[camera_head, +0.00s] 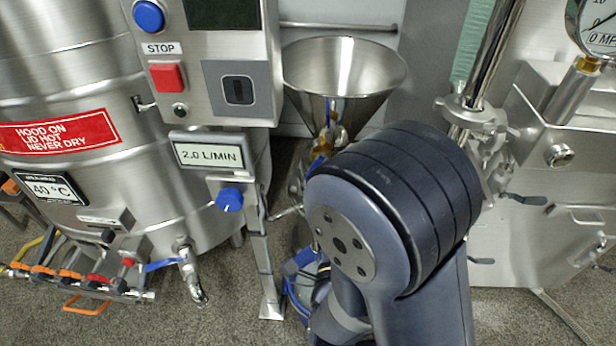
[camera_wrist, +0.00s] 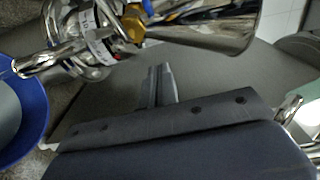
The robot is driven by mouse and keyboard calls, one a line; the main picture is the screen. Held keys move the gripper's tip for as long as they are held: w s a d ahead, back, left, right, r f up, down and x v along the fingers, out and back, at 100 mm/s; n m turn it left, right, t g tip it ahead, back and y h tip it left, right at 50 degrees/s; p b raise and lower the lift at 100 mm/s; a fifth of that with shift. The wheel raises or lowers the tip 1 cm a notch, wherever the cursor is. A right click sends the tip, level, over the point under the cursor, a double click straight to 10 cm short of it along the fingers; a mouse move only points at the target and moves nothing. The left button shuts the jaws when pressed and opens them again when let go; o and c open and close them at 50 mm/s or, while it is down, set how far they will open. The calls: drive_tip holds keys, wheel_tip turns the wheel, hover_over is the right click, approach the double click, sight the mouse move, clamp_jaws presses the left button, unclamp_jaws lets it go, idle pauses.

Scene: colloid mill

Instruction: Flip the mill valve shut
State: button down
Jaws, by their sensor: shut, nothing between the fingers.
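The mill stands under a steel hopper (camera_head: 345,72) in the head view, mostly hidden behind my arm. In the wrist view the shiny mill body (camera_wrist: 92,28) fills the upper left, with white labels on its ring. A bright chrome bar (camera_wrist: 40,62) sticks out from it to the left. A gold fitting (camera_wrist: 134,24) sits below the hopper. I cannot tell for sure which part is the mill valve's lever. My gripper (camera_wrist: 160,72) is shut and empty, below and apart from the mill in the wrist view. My arm hides it in the head view.
A blue bucket (camera_wrist: 38,128) is at the wrist view's left edge. A steel tank (camera_head: 75,80) with a blue-handled tap (camera_head: 190,270) stands at left. The control box (camera_head: 238,85) and flow panel (camera_head: 207,152) are left of the hopper. A steel machine (camera_head: 520,230) stands at right.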

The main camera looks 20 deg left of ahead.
drive_tip(key=w+a+b, duration=0.2)
drive_tip(key=w+a, duration=0.4)
drive_tip(key=w, duration=0.3)
drive_tip(key=shift+w, duration=0.35)
drive_tip(key=shift+s+a, duration=0.15)
drive_tip(key=shift+a, duration=0.55)
